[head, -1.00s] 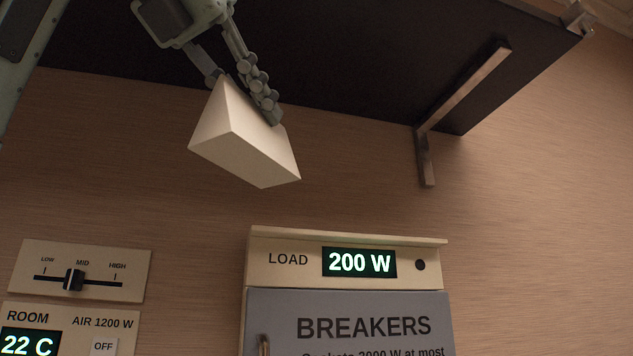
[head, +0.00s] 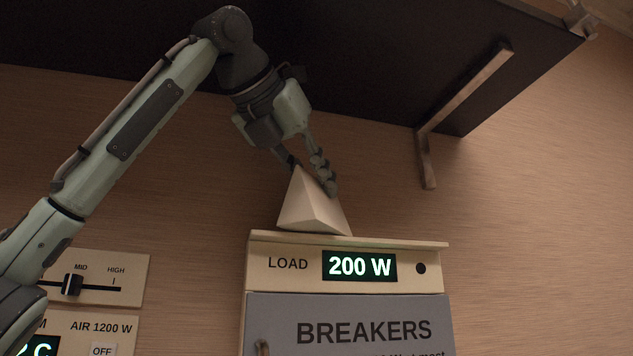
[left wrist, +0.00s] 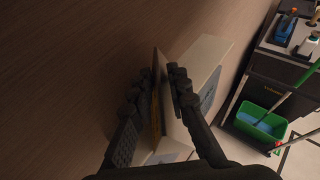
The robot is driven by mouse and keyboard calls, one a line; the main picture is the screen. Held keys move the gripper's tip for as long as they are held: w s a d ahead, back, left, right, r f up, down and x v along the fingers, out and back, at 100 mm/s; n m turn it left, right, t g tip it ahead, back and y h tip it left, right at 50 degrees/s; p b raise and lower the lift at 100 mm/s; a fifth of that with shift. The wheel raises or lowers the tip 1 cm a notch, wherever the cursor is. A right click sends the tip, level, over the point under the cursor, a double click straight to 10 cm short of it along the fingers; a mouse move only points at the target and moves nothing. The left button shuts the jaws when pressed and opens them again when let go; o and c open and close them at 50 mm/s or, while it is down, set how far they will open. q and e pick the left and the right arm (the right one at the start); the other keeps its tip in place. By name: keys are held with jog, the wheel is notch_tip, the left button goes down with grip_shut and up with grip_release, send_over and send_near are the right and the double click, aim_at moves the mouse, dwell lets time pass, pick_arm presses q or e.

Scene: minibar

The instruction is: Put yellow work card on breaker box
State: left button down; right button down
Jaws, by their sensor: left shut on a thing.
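The work card (head: 308,212) is a pale, tent-shaped folded card, upright with its ridge up. In the left wrist view one face of the card (left wrist: 155,108) looks yellow-orange. My left gripper (head: 314,178) is shut on the card near its ridge, from above. The breaker box (head: 268,277) is on the wall, with a cream top panel reading LOAD 200 W and a grey door marked BREAKERS. The card's lower edge meets the box's top ledge in the head view; I cannot tell whether they touch. My right gripper is not in view.
A dark shelf (head: 380,60) with a metal bracket (head: 428,150) hangs above. A slider panel (head: 130,268) and a room-air panel (head: 125,340) are at lower left. The left wrist view shows a green bin (left wrist: 262,122) at right. Wall right of the box is clear.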

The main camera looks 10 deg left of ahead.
pick_arm(q)
jog(key=shift+f, duration=0.15)
jog(key=c, duration=1.4)
grip_release()
jog(key=shift+c, duration=0.2)
jog(key=shift+v, duration=3.85)
jog(key=shift+f, duration=0.1)
